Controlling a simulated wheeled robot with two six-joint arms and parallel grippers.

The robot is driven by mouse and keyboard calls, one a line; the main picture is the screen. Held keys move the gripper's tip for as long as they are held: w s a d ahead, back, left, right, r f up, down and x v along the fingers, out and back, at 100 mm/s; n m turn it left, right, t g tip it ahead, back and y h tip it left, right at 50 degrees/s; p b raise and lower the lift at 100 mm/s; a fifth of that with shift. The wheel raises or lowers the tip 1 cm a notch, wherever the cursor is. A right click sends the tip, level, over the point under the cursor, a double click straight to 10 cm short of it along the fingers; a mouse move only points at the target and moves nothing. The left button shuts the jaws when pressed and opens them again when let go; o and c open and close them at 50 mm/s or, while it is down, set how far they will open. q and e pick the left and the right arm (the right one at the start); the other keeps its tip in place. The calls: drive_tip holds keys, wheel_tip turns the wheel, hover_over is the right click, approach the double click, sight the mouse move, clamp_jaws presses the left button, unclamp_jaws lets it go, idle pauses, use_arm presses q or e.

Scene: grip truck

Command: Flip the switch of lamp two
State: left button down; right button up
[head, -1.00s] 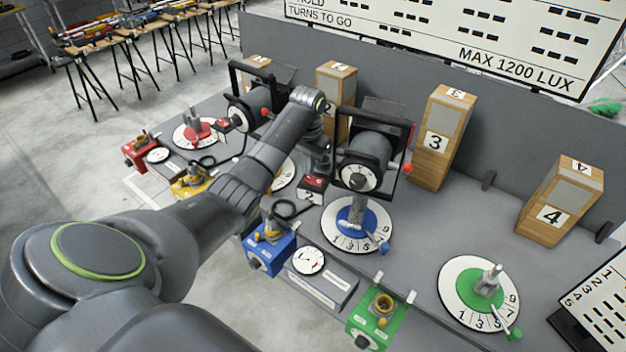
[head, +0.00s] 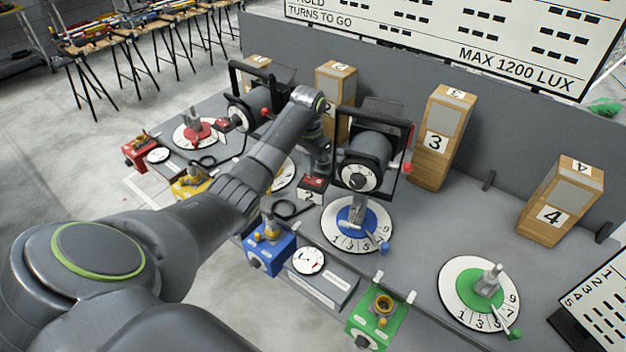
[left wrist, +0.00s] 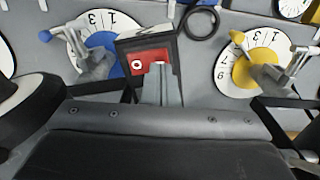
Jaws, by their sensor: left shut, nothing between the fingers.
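The switch box marked 2 (head: 311,190) is a small black box with a red rocker, left of the blue-centred dial. In the left wrist view its red rocker (left wrist: 152,62) shows close up, with a white ring mark at its left end. My left gripper (head: 318,170) points down right at the box, its fingers shut and empty. In the left wrist view the thin grey fingertips (left wrist: 161,72) overlap the rocker; I cannot tell whether they touch it. Which way the rocker is tipped is unclear. My right gripper is not in view.
A black lamp (head: 365,165) stands close right of my left gripper; another lamp (head: 250,105) stands at the left. Wooden posts (head: 437,140) line the back. A blue control box (head: 268,250) and a green one (head: 378,318) sit at the front edge. A looped cable (left wrist: 200,22) lies near the switch.

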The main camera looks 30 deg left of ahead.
use_arm(q)
drive_tip(key=shift+f+b, duration=0.3)
drive_tip(key=shift+f, duration=0.65)
idle(0.3)
drive_tip(key=shift+r+p, duration=0.85)
drive_tip(key=shift+r, duration=2.7)
